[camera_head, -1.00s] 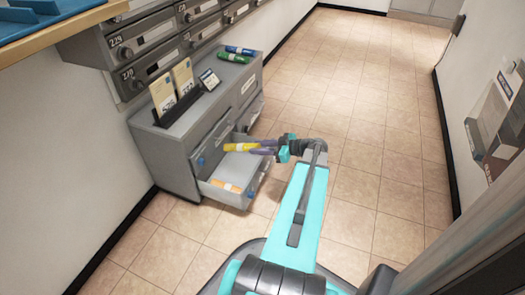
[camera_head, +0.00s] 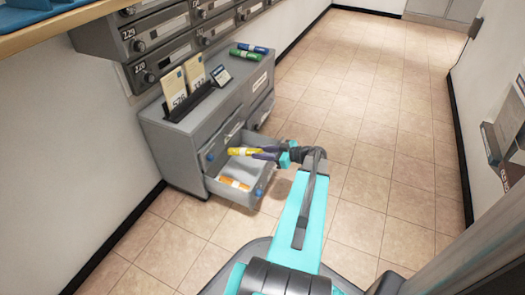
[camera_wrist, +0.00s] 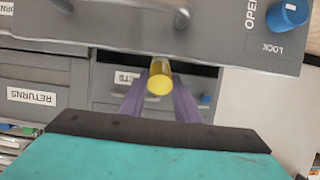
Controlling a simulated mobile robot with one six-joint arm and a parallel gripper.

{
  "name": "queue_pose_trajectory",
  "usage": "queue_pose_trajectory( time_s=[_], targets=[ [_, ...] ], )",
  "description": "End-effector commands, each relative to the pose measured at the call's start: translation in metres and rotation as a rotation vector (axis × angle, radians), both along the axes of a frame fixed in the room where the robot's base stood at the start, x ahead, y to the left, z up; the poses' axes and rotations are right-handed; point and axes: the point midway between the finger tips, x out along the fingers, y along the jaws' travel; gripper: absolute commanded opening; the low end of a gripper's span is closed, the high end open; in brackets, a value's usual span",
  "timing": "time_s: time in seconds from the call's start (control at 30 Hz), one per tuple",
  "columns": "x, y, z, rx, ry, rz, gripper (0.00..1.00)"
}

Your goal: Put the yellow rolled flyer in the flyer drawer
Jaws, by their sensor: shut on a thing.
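The yellow rolled flyer (camera_head: 243,151) is between the fingers of my gripper (camera_head: 266,153), which is shut on it. It lies roughly level in the head view, over the open drawer (camera_head: 226,192) of the grey cabinet. In the wrist view the end of the yellow rolled flyer (camera_wrist: 159,80) shows between the two purple fingers of my gripper (camera_wrist: 158,92). An orange rolled flyer (camera_head: 235,183) lies inside the open drawer. The height of the yellow flyer above the drawer is hard to tell.
The grey cabinet (camera_head: 176,151) carries cards, a blue roll (camera_head: 242,54) and a green roll (camera_head: 253,47) on top. Mailboxes (camera_head: 166,50) hang on the wall above. In the wrist view a grey panel (camera_wrist: 215,40) with a blue knob (camera_wrist: 287,15) is close. The tiled floor at right is clear.

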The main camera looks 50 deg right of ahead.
Motion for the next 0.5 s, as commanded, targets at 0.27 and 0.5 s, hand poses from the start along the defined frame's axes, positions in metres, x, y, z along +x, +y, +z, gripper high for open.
queue_pose_trajectory(
  time_s=[0.27, 0.5],
  targets=[
    [0.0036, 0.0007, -0.0088, 0.0, -0.001, 0.0, 0.07],
    [0.0034, 0.0007, -0.0095, 0.0, 0.0, -0.001, 0.07]
  ],
)
